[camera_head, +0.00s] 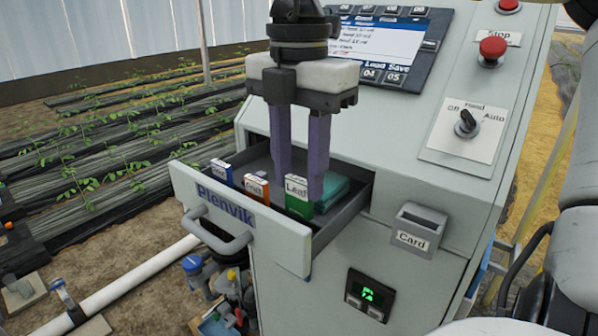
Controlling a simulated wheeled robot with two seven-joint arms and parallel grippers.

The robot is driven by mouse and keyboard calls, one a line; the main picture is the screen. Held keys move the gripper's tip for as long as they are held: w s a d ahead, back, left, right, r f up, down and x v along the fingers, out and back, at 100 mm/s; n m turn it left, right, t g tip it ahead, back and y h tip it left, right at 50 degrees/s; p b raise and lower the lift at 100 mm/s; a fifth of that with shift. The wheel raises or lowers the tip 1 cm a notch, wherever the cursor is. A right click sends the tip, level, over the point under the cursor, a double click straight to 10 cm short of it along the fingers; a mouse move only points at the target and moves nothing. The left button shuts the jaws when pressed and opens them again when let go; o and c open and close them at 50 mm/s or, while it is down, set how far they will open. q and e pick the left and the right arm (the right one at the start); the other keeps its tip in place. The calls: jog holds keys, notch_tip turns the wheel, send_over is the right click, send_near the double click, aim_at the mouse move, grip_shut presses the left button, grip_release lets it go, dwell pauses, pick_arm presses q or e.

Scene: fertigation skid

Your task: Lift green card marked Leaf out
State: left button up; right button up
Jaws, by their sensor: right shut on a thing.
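The green card marked Leaf (298,207) stands upright in the open drawer (240,222) of the cabinet, at the right end of a row of cards. My right gripper (300,188) reaches down from above with its purple fingers, and they are closed at the card's top edge. The lower part of the card is hidden behind the drawer front. An orange card (256,187) and a blue card (221,171) stand to its left. My left gripper is not in view.
A teal folded thing (333,190) lies in the drawer just right of the Leaf card. The cabinet has a Card slot (414,232), a screen (378,42), a red stop button (492,50) and a rotary switch (466,122). The drawer handle (216,232) sticks out in front.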

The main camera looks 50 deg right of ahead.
jog(key=shift+r+p, duration=1.45)
jog(key=shift+r, duration=0.75)
jog(key=shift+r+p, duration=0.3)
jog(key=shift+r, duration=1)
